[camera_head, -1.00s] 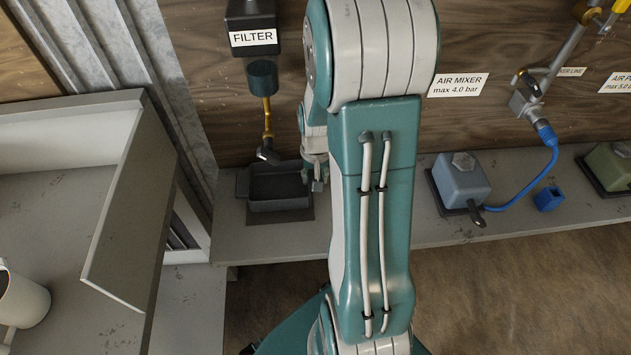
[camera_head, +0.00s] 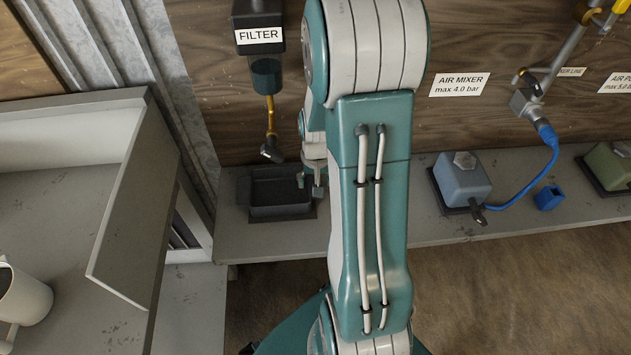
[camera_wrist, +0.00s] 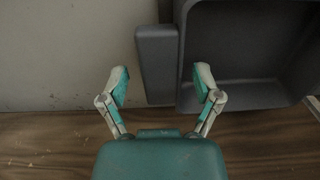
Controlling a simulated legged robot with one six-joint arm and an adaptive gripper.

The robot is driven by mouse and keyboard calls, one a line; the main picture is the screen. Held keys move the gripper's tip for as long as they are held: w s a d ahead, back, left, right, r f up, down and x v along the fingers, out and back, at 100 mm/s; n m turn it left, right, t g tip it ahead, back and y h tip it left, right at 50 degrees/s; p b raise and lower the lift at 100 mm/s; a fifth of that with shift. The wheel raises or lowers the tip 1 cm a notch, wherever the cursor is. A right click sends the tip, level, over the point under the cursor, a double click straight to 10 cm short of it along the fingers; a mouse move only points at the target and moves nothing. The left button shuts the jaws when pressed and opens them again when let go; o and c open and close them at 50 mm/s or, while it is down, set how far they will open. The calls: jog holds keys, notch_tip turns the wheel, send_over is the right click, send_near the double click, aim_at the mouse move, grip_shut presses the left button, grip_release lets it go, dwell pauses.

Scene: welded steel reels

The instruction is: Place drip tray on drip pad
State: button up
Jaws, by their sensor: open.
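The dark grey drip tray (camera_head: 275,210) sits upright at the left end of the bench, under the filter's spout. The dark drip pad (camera_head: 311,213) shows as a thin strip beside the tray; the tray covers most of it and appears to rest on it. My gripper (camera_head: 312,188) is at the tray's right side. In the wrist view my gripper (camera_wrist: 162,84) is open. The tray's handle (camera_wrist: 158,65) lies between the spread fingers in the picture, with gaps on both sides. The tray's inside (camera_wrist: 240,45) looks empty.
The filter (camera_head: 259,35) with its bent spout (camera_head: 271,140) hangs close above the tray. A blue-grey box (camera_head: 461,180) with a blue hose stands right of my arm. A grey panel (camera_head: 130,200) stands at left. Bare bench (camera_head: 270,238) lies in front of the tray.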

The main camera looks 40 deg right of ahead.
notch_tip(320, 180, up, 12)
jog(key=shift+d+f, duration=0.2)
jog(key=shift+s, duration=0.15)
dwell(0.5)
